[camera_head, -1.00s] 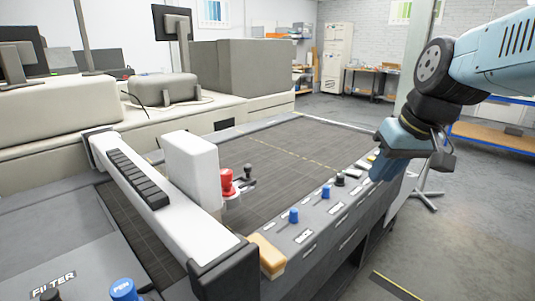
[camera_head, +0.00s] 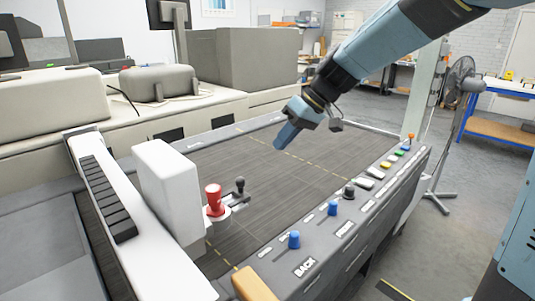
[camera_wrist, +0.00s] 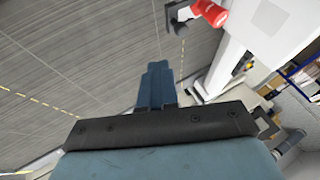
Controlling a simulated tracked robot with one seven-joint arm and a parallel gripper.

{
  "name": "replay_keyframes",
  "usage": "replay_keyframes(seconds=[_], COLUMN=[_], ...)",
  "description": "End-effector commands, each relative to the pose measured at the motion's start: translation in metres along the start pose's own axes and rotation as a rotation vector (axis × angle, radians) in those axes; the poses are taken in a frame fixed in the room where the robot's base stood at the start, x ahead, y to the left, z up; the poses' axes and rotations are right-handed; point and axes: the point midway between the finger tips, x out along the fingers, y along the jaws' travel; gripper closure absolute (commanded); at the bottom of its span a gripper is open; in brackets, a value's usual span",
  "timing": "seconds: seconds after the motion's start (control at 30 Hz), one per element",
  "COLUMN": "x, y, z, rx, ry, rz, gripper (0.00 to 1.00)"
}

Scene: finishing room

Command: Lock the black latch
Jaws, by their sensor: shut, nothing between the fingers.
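The black latch (camera_head: 240,186) is a small lever with a round black knob. It sits on a grey bracket beside the red knob (camera_head: 214,200), at the side of the white block on the machine's beam.
The white block (camera_head: 170,190) stands left of the latch on the long white beam (camera_head: 110,225). The front panel carries blue knobs (camera_head: 294,240), a black knob (camera_head: 348,190) and coloured buttons. The dark bed (camera_head: 270,165) is clear around my gripper. A fan (camera_head: 459,85) stands at right.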

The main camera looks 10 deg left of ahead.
Motion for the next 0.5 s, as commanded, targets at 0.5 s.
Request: replay_keyframes(seconds=[0.5], x=[0.074], y=[0.018], z=[0.005], rx=[0.032], ry=[0.01], rz=[0.013], gripper=[1.0])
